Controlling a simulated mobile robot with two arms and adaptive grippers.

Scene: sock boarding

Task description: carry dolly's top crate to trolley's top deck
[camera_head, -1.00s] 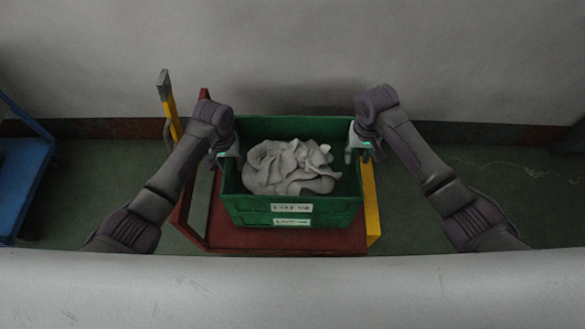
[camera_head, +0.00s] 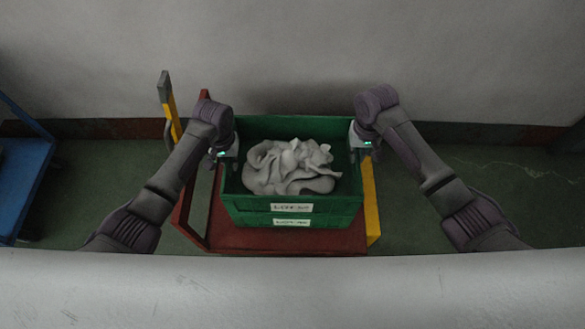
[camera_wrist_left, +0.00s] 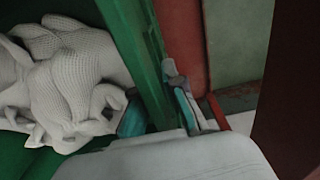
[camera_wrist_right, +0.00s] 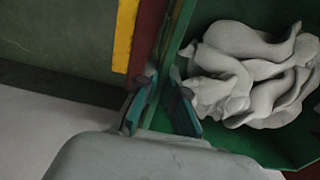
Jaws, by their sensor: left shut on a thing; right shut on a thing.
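The top crate (camera_head: 332,203) is green, holds a heap of grey socks (camera_head: 290,168), and sits on another green crate (camera_head: 290,222) on the red dolly (camera_head: 225,237). Each crate has a white label on its front. My left gripper (camera_head: 228,156) is shut on the left wall of the top crate; in the left wrist view the wall runs between its fingers (camera_wrist_left: 157,108). My right gripper (camera_head: 358,154) is shut on the right wall, which shows between its fingers in the right wrist view (camera_wrist_right: 162,98). A blue cart, seemingly the trolley (camera_head: 22,185), is partly in view at the left edge.
A yellow post with a grey top (camera_head: 168,108) and a red frame (camera_head: 186,195) stand left of the crates. A yellow bar (camera_head: 371,205) lies along the right side. A grey wall (camera_head: 290,60) is close behind. Green floor is bare on the right.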

